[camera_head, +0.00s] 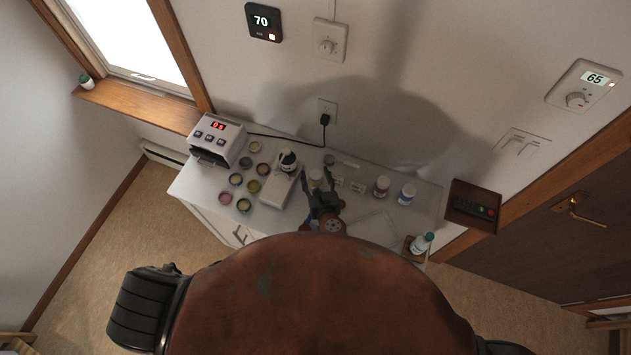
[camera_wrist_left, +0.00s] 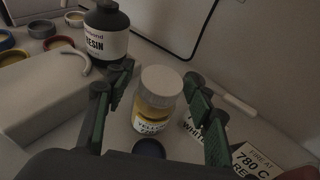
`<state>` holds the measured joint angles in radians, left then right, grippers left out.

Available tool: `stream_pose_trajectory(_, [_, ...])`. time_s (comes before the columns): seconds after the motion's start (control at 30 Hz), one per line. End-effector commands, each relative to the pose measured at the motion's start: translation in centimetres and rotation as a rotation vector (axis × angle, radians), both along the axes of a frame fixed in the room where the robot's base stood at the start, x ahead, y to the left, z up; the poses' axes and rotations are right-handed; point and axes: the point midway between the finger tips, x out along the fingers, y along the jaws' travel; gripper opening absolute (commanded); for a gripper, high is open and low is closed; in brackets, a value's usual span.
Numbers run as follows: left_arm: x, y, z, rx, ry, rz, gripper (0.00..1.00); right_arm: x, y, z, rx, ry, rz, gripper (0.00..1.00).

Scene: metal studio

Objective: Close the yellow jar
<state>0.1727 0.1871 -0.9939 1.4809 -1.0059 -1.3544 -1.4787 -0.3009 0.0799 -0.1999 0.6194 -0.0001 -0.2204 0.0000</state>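The yellow jar (camera_wrist_left: 152,115) is a small clear jar with yellow contents and a label reading "YELL...". A white cap (camera_wrist_left: 161,84) sits on its top; I cannot tell if it is tightened. The jar stands upright on the white cabinet top; the head view shows it small between my fingers (camera_head: 316,176). My left gripper (camera_head: 317,186) is open, one finger on each side of the jar, and it also shows in the left wrist view (camera_wrist_left: 158,100). Gaps show between the fingers and the jar. My right gripper is out of view.
A black-and-white resin bottle (camera_wrist_left: 106,32) stands behind left, by a white box (camera_head: 268,190). Several open coloured pots (camera_head: 236,179) stand left. Red-brown (camera_head: 381,186) and blue-labelled (camera_head: 406,194) jars stand farther right. A dark round disc (camera_wrist_left: 149,148) lies before the jar.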

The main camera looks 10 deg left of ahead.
Motion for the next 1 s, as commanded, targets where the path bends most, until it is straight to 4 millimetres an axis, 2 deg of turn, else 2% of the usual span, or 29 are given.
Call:
stream_pose_trajectory(0.07, [-0.01,-0.02,0.01,0.0,0.0,0.0,0.42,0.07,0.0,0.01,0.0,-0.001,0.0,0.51])
stream_pose_trajectory(0.67, [0.0,-0.02,0.06,0.0,-0.001,0.0,0.01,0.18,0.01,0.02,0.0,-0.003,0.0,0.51])
stream_pose_trajectory(1.0, [0.02,-0.06,0.68,-0.002,-0.002,0.0,0.0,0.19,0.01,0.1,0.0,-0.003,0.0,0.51])
